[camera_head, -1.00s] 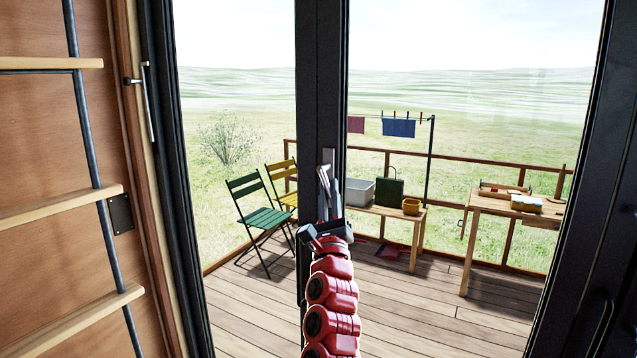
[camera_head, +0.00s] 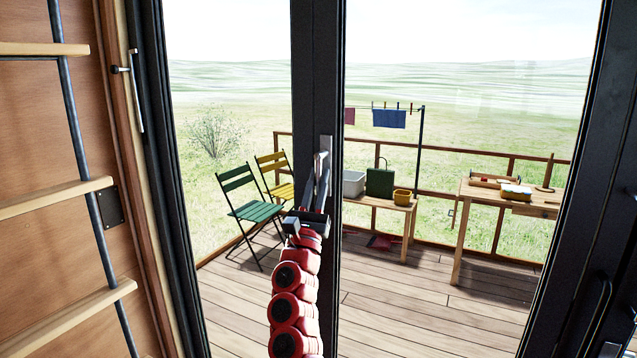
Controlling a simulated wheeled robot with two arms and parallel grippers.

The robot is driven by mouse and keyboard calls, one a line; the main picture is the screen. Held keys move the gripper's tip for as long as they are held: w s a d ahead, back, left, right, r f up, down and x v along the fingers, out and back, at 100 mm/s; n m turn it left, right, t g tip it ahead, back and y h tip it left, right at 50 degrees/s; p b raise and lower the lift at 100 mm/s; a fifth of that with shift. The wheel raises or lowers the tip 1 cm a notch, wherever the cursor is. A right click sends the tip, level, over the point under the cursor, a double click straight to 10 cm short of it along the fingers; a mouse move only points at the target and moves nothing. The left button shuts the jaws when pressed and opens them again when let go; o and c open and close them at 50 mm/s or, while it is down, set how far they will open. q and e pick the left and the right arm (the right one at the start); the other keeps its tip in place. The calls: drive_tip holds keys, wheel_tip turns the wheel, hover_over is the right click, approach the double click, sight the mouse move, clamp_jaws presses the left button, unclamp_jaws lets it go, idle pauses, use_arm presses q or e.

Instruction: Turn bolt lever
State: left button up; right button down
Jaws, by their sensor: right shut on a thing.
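The bolt lever (camera_head: 320,160) is a small light-grey handle on a grey plate on the dark upright of the glass door (camera_head: 316,70). My right gripper (camera_head: 320,182), at the end of the red arm, points up at it from below. Its grey fingers are shut on the lever and partly hide it, so the lever's exact angle is hard to read. My left gripper is not in view.
Behind the glass is a deck with a green chair (camera_head: 252,212), a yellow chair (camera_head: 277,165), a bench and a wooden table (camera_head: 480,198).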

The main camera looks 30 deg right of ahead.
drive_tip(key=c, duration=0.8)
unclamp_jaws()
drive_tip(key=shift+a, duration=0.1)
drive_tip(key=shift+c, duration=0.2)
drive_tip(key=shift+s+f, duration=0.1)
drive_tip(key=shift+f, duration=0.05)
drive_tip(key=b+v, duration=0.6)
drive_tip(key=v, duration=1.1)
